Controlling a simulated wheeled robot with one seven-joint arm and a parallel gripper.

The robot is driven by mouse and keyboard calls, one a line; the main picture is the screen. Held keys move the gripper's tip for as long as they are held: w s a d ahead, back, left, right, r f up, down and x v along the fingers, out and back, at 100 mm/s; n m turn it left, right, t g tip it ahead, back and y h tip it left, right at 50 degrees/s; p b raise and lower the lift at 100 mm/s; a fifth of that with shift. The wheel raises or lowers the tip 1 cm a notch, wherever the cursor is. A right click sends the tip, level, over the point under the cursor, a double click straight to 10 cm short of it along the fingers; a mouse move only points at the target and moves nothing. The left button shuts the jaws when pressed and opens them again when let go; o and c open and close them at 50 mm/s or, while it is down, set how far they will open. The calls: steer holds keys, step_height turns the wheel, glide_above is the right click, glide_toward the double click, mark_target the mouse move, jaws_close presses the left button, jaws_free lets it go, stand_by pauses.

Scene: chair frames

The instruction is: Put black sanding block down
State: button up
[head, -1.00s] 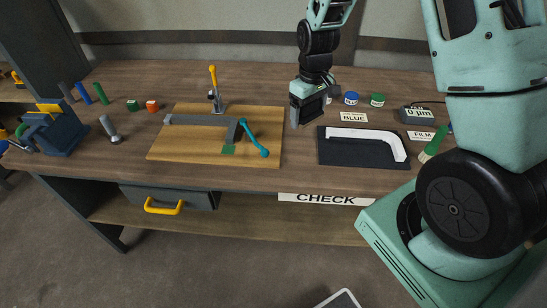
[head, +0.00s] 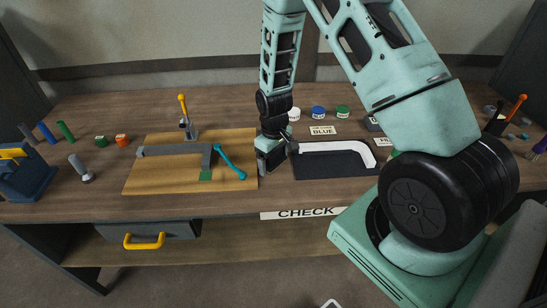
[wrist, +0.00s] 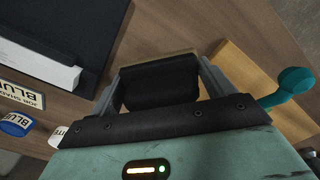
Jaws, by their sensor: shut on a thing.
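My gripper (head: 266,168) is shut on the black sanding block (wrist: 160,86), which sits between the two fingers in the wrist view and has a tan strip along its far edge. In the head view the gripper is low over the bench, in the gap between the wooden board on the left and the black mat on the right. In the head view the block is mostly hidden by the gripper. I cannot tell whether it touches the bench top.
The wooden board (head: 140,182) carries a grey clamp-held part and a teal handle (head: 230,161). The black mat (head: 325,171) holds a white curved part (head: 345,147). A BLUE label (head: 322,130) and several jars stand behind. The bench (head: 90,196) front strip is clear.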

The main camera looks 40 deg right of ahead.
steer(key=shift+f+b, duration=0.55)
steer(key=shift+f, duration=0.15)
steer(key=o, duration=1.2)
